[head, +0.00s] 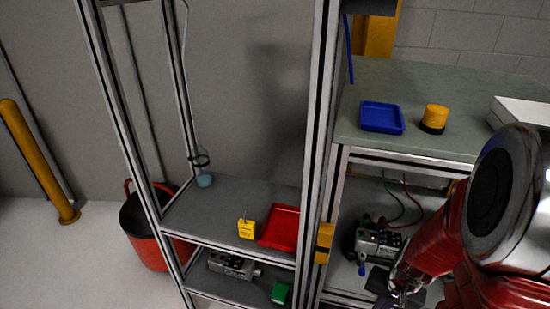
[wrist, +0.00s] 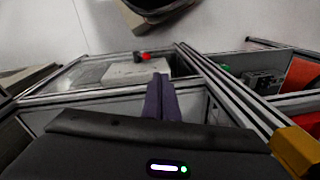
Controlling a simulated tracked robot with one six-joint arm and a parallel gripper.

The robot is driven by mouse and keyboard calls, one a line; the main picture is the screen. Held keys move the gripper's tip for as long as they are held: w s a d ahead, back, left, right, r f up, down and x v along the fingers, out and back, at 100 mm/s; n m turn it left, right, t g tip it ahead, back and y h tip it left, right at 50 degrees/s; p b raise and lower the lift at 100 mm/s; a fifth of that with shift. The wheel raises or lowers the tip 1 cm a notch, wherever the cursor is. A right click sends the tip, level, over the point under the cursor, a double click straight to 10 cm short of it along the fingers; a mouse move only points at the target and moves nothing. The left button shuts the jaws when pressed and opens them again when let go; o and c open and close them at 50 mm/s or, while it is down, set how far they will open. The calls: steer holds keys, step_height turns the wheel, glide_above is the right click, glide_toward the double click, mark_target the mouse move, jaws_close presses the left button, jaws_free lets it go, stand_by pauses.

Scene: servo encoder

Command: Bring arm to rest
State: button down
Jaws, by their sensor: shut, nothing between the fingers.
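My red arm (head: 430,245) fills the lower right of the head view, bent downward in front of the right-hand bench. My gripper (wrist: 160,100) shows in the wrist view as two purple fingers side by side with no gap, holding nothing. The fingers stand over the aluminium frame and a pale surface beyond it; I cannot tell whether they touch anything. In the head view the gripper end is at the bottom edge and mostly hidden or cut off.
A blue tray (head: 382,117) and a yellow-black cylinder (head: 434,119) sit on the bench top. A grey device (head: 378,242) with cables is below. The left rack holds a red tray (head: 281,228) and yellow box (head: 247,229). A red bucket (head: 146,243) stands behind.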

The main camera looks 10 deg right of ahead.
steer(key=s+a+r+n+t, duration=0.1)
steer(key=a+r+n, duration=0.1)
steer(key=a+r, duration=0.3)
steer(key=s+a+r+n+t, duration=0.1)
steer(key=a+r, duration=0.4)
steer(key=r, duration=0.8)
steer(key=s+a+r+n+t, duration=0.1)
steer(key=a+r+n, duration=0.3)
steer(key=r, duration=0.5)
steer(key=shift+s+a+r+t+h, duration=0.2)
steer(key=shift+s+a+t+h, duration=0.1)
steer(key=shift+a+t, duration=0.5)
steer(key=shift+d, duration=0.1)
